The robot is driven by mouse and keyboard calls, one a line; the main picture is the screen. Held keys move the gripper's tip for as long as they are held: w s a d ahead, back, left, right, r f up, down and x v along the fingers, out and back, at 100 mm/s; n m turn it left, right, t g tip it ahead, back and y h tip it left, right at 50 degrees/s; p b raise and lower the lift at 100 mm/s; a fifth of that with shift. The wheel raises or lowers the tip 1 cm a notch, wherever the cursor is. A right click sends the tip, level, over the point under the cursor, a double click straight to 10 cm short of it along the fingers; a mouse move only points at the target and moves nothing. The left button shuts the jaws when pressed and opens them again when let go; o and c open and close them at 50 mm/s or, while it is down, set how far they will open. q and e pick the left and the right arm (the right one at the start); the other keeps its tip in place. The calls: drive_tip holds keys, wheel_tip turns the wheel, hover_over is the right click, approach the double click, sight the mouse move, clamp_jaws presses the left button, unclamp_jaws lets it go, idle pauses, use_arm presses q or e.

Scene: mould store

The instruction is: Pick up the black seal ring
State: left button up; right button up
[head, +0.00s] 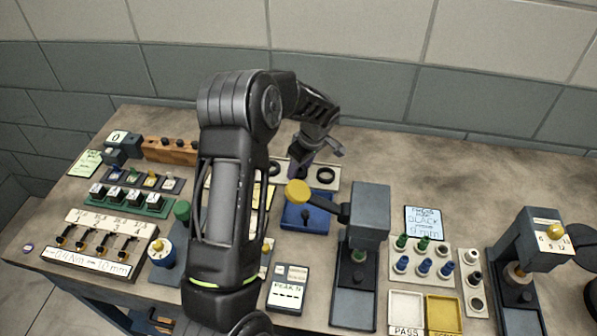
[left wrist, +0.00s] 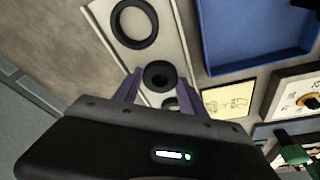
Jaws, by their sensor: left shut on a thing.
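A black seal ring (left wrist: 158,75) is between the two purple fingers of my left gripper (left wrist: 159,86) in the left wrist view. The left gripper is shut on this ring, low over a pale tray (left wrist: 101,9). A larger black ring (left wrist: 133,24) lies on the tray beyond it, and a smaller dark ring (left wrist: 170,104) is partly hidden by my gripper. In the head view my left gripper (head: 303,158) is over the pale tray, and a dark ring (head: 325,176) shows to its right. The held ring is hard to make out there. My right gripper is not in view.
A blue tray (head: 306,217) lies just in front of the pale tray. A grey press-like device (head: 369,215) with a yellow-knobbed lever stands right of it. Small fixtures and cards crowd the left side.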

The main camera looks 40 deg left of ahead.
use_arm(q)
drive_tip(key=shift+c, duration=0.9)
wheel_tip(320, 180, up, 10)
drive_tip(key=shift+r, duration=0.1)
idle(0.4)
drive_tip(key=shift+r, duration=1.4)
